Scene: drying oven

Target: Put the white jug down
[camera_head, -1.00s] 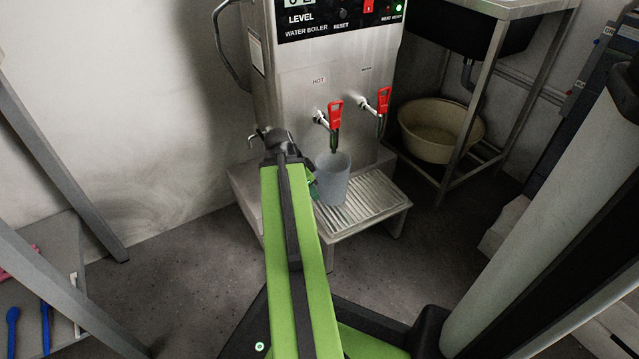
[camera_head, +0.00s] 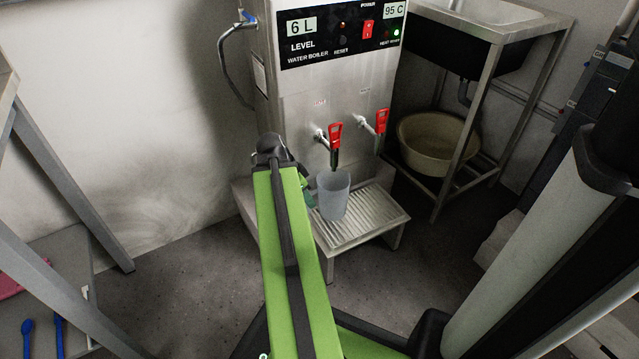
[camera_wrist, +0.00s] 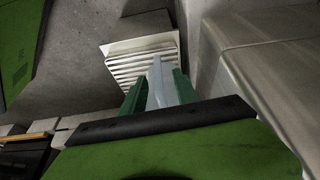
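The white jug (camera_head: 334,196), a translucent pale cup, is upright just below the left tap, over the left part of the boiler's slatted drip tray (camera_head: 372,222). I cannot tell whether its base touches the slats. My gripper (camera_head: 311,194) is at the jug's left side, mostly hidden behind the end of my green arm. In the wrist view, the green fingers of my gripper (camera_wrist: 158,92) lie on both sides of the pale jug (camera_wrist: 160,78) and appear shut on it. The slatted tray (camera_wrist: 118,49) shows beyond the jug.
The steel water boiler (camera_head: 330,100) has two red-handled taps (camera_head: 336,133) above the tray. A beige basin (camera_head: 432,137) sits on the sink stand's lower shelf at right. A grey table (camera_head: 45,290) with blue utensils is at lower left. Some floor is clear around the tray stand.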

